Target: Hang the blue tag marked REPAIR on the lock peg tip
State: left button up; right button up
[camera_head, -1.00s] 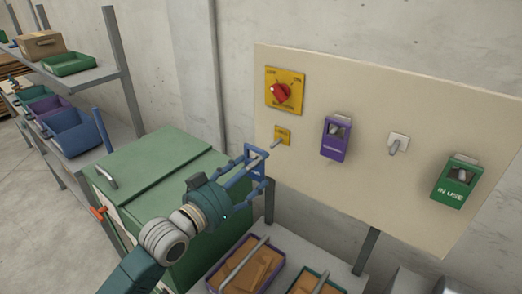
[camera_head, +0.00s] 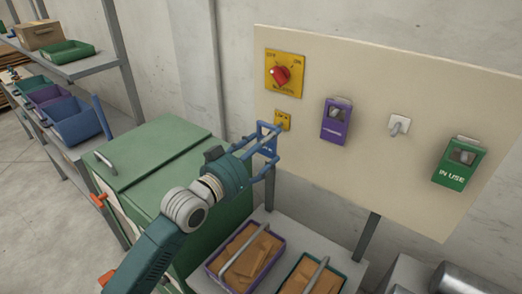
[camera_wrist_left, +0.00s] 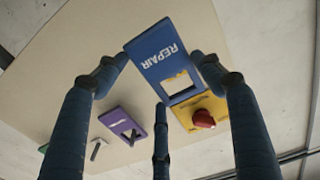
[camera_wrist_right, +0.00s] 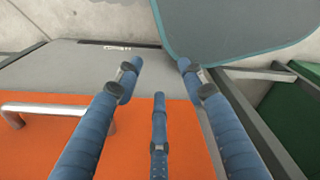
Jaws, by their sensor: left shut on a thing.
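My left gripper (camera_head: 262,158) is shut on the blue tag (camera_head: 267,146), seen in the head view just in front of the yellow lock plate (camera_head: 283,121). In the left wrist view the tag (camera_wrist_left: 152,55) reads REPAIR and sits between the fingertips (camera_wrist_left: 160,68), its cut-out window toward the board. The lock peg is hidden behind the tag and fingers in the head view. I cannot tell whether its tip is inside the window. My right gripper (camera_wrist_right: 157,75) is open and empty, above an orange surface.
The beige board (camera_head: 370,105) also carries a red rotary switch (camera_head: 280,74), a purple tag (camera_head: 336,121), a bare peg on a white plate (camera_head: 399,124) and a green IN USE tag (camera_head: 460,162). A green cabinet (camera_head: 150,160) and trays stand below.

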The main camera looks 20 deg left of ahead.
aim_at(272, 141)
pick_arm(q)
jog(key=shift+w+d, duration=0.25)
jog(key=shift+w, duration=0.3)
jog(key=shift+b+x, duration=0.65)
jog(key=shift+x, duration=0.35)
jog(key=shift+w+d+f, duration=0.2)
jog(key=shift+w+f, duration=0.2)
jog(key=shift+w, duration=0.1)
jog(key=shift+w+d+f, duration=0.1)
pick_arm(e)
jog(key=shift+s+d+f, duration=0.2)
jog(key=shift+d+f, duration=0.05)
jog(key=shift+f, duration=0.2)
jog(key=shift+s+d+f, duration=0.15)
jog(key=shift+d+f, duration=0.1)
jog(key=shift+f, duration=0.15)
pick_arm(q)
jog(key=shift+f, duration=0.1)
pick_arm(e)
jog(key=shift+a, duration=0.2)
